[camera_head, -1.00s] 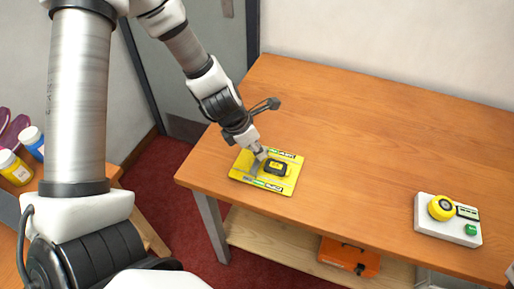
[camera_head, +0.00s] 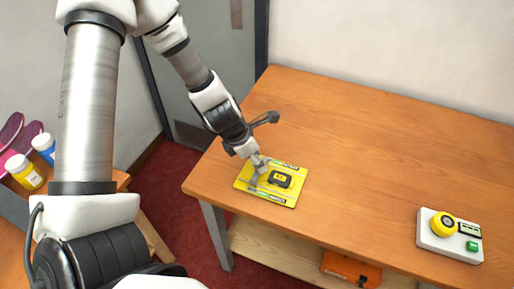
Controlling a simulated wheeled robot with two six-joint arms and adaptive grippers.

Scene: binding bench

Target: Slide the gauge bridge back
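A small black block with a yellow top (camera_head: 280,179), which may be the gauge bridge, sits on a yellow board (camera_head: 285,200) near the table's left end. The board has printed strips along its far and near edges. My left gripper (camera_head: 258,170) comes down from the upper left over the board's left part, just left of the block. Its fingers are small and partly merge with grey marks on the board, so I cannot tell whether they touch the block or are open. My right gripper is out of view.
The wooden table (camera_head: 370,150) is clear between the board and a white control box (camera_head: 432,243) with a yellow knob and green button. An orange case (camera_head: 350,268) lies on the lower shelf. Paint jars (camera_head: 28,174) stand at far left.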

